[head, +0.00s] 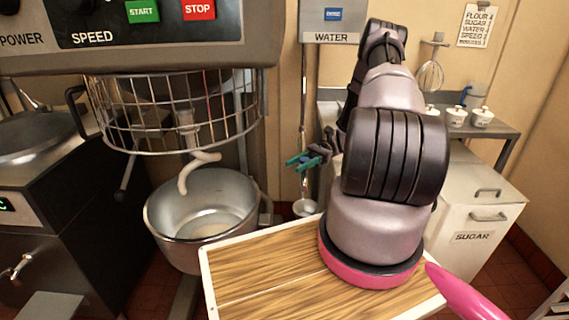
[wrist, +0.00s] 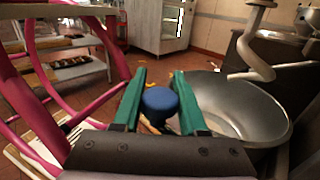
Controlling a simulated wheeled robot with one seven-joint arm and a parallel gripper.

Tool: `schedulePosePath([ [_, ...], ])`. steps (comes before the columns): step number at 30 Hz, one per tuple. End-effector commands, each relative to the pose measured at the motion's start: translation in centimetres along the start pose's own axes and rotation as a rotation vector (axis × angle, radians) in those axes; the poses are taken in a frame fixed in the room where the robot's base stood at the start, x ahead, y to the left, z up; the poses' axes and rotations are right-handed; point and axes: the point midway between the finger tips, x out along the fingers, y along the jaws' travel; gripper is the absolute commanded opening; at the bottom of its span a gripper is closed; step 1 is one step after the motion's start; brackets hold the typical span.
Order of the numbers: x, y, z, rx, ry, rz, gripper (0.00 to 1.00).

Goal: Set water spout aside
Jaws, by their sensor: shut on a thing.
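The water spout is a thin grey pipe (head: 304,95) hanging below the grey WATER box on the back wall. My gripper (head: 303,163), with green fingertips, is at the lower part of this pipe, to the right of the mixer bowl. In the wrist view, my gripper (wrist: 160,98) is shut on a round blue knob (wrist: 160,103), which sits between the two green fingers. The knob appears to belong to the spout, but the join is hidden.
The steel mixing bowl (head: 158,213) with its dough hook (head: 187,178) stands left of my gripper, under a wire guard (head: 100,125). A white SUGAR bin (head: 470,255) and a shelf (head: 505,130) are at right.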

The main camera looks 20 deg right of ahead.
Motion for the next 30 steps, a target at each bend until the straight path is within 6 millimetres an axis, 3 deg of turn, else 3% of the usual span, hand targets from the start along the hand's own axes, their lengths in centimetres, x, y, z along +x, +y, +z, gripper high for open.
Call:
schedulePosePath([
  [18, -1.08, 0.99, 0.03, 0.000, 0.003, 0.035, 0.00],
  [19, -1.09, 1.00, 0.03, 0.000, 0.004, 0.035, 0.53],
  [21, -1.05, 0.98, 0.03, 0.000, 0.003, 0.036, 0.71],
  [30, -0.94, 0.88, 0.02, -0.001, 0.001, 0.037, 0.71],
])
